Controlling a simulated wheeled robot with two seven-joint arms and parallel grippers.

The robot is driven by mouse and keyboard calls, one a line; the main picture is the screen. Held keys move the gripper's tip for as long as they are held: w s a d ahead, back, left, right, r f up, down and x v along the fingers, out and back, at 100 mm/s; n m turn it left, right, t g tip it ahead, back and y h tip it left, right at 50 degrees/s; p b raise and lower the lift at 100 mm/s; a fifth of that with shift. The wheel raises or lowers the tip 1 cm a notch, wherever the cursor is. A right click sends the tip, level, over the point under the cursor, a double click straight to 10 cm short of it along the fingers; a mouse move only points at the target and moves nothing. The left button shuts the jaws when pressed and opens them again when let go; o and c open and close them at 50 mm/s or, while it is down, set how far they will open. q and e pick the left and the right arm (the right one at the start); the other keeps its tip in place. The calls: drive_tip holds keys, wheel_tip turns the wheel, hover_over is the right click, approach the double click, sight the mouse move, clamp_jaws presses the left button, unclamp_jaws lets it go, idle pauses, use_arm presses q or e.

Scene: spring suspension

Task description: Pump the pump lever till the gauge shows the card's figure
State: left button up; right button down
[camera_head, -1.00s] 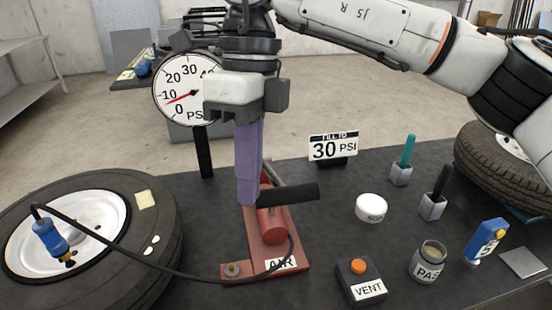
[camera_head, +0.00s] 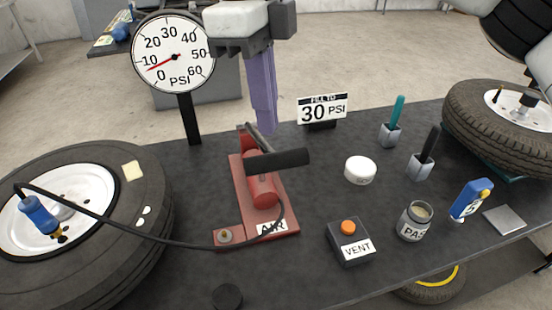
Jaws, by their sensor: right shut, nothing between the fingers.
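The red foot-pump style base labelled AIR (camera_head: 235,190) carries a red cylinder and a lever with a black handle (camera_head: 278,160), low over the cylinder. My right gripper (camera_head: 266,128) is shut and empty, its purple fingers pointing down just behind and above the handle in the picture, seemingly apart from it. The round gauge (camera_head: 190,45) on a black post has its red needle between 0 and 10 PSI. The card (camera_head: 321,109) reads FILL TO 30 PSI. My left gripper is not in view.
A hose runs from the pump to a blue chuck (camera_head: 40,214) on the left tire (camera_head: 140,240). To the right stand a VENT box (camera_head: 350,240) with an orange button, a white tub (camera_head: 360,170), a PAS-labelled jar (camera_head: 414,222), tool holders and another tire (camera_head: 500,130).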

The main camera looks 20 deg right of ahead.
sight(272, 154)
drive_tip(key=f+b, duration=0.4)
drive_tip(key=f, duration=0.1)
drive_tip(key=shift+s+d, duration=0.2)
drive_tip(key=shift+f, duration=0.1)
